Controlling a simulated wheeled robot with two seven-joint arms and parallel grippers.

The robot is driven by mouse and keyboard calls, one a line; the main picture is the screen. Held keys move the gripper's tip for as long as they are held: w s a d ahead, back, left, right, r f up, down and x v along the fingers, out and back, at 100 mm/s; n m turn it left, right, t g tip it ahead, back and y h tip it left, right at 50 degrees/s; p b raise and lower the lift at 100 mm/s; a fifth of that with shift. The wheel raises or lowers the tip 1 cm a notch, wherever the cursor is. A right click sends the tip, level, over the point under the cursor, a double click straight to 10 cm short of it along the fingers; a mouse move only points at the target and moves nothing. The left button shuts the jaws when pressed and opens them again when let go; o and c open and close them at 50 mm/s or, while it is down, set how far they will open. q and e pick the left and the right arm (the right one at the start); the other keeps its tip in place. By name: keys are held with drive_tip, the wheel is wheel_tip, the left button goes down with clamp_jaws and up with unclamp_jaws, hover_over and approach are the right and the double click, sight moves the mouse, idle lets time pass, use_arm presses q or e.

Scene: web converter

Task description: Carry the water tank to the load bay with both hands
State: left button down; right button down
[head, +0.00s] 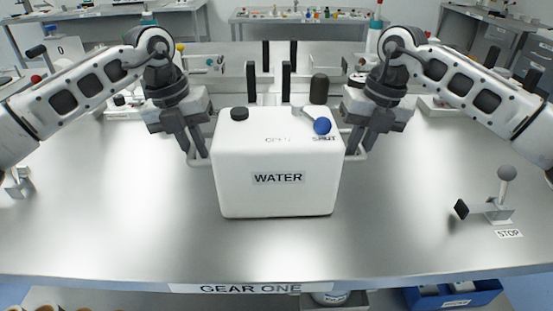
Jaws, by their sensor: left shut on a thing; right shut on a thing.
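The white water tank (276,196), labelled WATER, stands upright in the middle of the steel table. It has a black cap and a lever with a blue knob (322,126) on top, by the word SHUT. A white handle sticks out on each side. My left gripper (199,158) is shut on the tank's left handle (190,158). My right gripper (357,150) is shut on the right handle (363,156). I cannot tell whether the tank touches the table. I cannot make out a load bay label.
A lever (505,190) labelled STOP stands on the table at the right. Black upright posts (286,80) and a dark cylinder (319,88) rise behind the tank.

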use_arm(q)
drive_tip(key=shift+r, duration=0.1)
